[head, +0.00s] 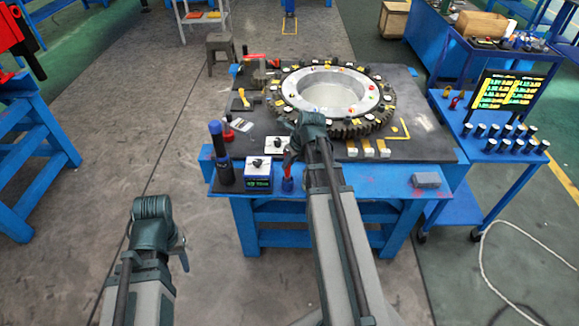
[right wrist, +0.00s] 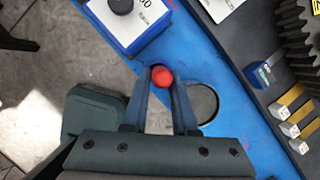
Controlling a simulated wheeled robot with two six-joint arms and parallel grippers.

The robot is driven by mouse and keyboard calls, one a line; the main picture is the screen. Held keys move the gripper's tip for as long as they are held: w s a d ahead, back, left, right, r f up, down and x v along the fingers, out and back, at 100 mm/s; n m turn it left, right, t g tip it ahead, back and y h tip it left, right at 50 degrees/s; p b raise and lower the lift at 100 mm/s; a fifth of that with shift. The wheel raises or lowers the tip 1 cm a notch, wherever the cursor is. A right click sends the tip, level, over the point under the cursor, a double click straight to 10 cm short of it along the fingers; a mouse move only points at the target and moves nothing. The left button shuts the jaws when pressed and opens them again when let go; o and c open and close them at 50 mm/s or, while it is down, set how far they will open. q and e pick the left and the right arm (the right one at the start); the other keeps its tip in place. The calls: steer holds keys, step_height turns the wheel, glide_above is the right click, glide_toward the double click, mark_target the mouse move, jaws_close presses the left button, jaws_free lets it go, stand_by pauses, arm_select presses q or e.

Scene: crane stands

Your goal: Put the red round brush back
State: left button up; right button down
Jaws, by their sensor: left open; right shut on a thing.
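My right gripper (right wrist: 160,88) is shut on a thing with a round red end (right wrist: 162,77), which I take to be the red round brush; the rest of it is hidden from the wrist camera. In the head view a small red and blue thing (head: 287,183) shows below the right gripper (head: 289,163) at the table's front edge. A round, grey-looking opening or ring (right wrist: 203,103) lies in the blue edge, just right of the fingers in the wrist view. My left gripper (head: 182,252) is in front of the table, away from the objects, its fingers barely visible.
A blue box with a black knob (head: 258,176) and a dark blue-topped bottle (head: 220,150) stand left of the right gripper. A large toothed ring (head: 330,95) fills the tabletop behind. Several pale blocks (head: 367,147) lie at right. A grey block (head: 426,180) lies on the front edge.

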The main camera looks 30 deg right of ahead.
steer(key=c, duration=0.7)
jaws_free()
steer(key=p+v, duration=1.1)
steer(key=v, duration=0.1)
steer(key=shift+d+r, duration=0.1)
